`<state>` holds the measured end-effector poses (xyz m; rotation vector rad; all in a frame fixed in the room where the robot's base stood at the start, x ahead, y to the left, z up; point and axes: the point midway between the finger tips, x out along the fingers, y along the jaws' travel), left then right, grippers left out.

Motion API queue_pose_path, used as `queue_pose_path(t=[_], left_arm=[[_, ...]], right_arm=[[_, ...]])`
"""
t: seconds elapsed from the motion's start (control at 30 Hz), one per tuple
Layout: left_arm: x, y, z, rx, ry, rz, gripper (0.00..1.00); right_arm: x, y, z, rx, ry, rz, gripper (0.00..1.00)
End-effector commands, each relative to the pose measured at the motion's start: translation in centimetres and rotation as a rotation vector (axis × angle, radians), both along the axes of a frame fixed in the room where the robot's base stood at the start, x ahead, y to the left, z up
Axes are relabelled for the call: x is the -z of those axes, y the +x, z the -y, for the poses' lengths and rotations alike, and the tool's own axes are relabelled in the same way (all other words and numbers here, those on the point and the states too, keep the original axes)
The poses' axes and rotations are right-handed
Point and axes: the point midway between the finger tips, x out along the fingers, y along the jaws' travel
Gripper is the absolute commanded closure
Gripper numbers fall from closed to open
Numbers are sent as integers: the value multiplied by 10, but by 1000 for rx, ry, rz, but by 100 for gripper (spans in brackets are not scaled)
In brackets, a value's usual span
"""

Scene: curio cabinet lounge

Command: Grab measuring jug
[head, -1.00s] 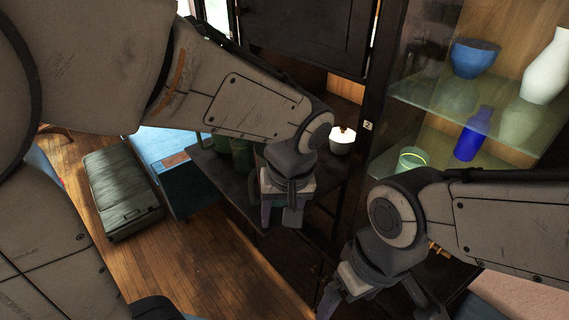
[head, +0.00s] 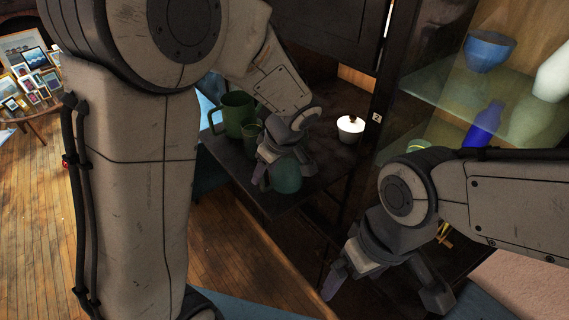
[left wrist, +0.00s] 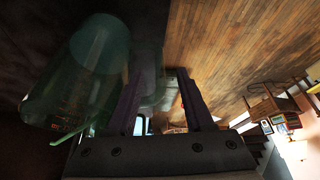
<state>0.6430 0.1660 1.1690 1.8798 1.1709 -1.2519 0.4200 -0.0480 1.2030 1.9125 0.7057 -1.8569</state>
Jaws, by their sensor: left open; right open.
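The measuring jug appears to be the teal see-through vessel (head: 284,178) near the front edge of the dark shelf in the head view. In the left wrist view a clear greenish jug (left wrist: 88,70) with red markings fills the left side, partly behind a finger. My left gripper (head: 284,160) is open right at the teal vessel and covers part of it; it also shows in the left wrist view (left wrist: 160,95). The jug looks beside the fingers there; contact cannot be told. My right gripper (head: 386,285) is open and empty, lower right.
A large green mug (head: 236,112) and a small green cup (head: 252,136) stand behind the left gripper. A white lidded pot (head: 350,129) stands farther right. Glass shelves at right hold a blue bowl (head: 488,51) and a blue vase (head: 484,127).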

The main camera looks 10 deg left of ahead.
Motion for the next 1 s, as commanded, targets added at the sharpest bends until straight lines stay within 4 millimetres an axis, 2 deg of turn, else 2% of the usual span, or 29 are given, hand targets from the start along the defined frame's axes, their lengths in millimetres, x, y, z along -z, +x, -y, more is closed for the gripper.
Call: queue_pose_path(t=[0.2, 0.5, 0.53, 0.6, 0.67, 1.0], left_arm=[[29, 4, -12, 0, 1, -4, 48], [36, 6, -13, 1, -1, -2, 48], [36, 6, -13, 1, -1, -2, 51], [36, 6, -13, 1, -1, -2, 78], [35, 6, -13, 1, -1, -2, 100], [35, 6, -13, 1, -2, -1, 100]], right_arm=[[-8, 0, 0, -1, 0, 0, 0], [-8, 0, 0, -2, 0, 0, 0], [-8, 0, 0, -2, 0, 0, 0], [-8, 0, 0, -1, 0, 0, 0], [-8, 0, 0, -1, 0, 0, 0], [-8, 0, 0, -1, 0, 0, 0]])
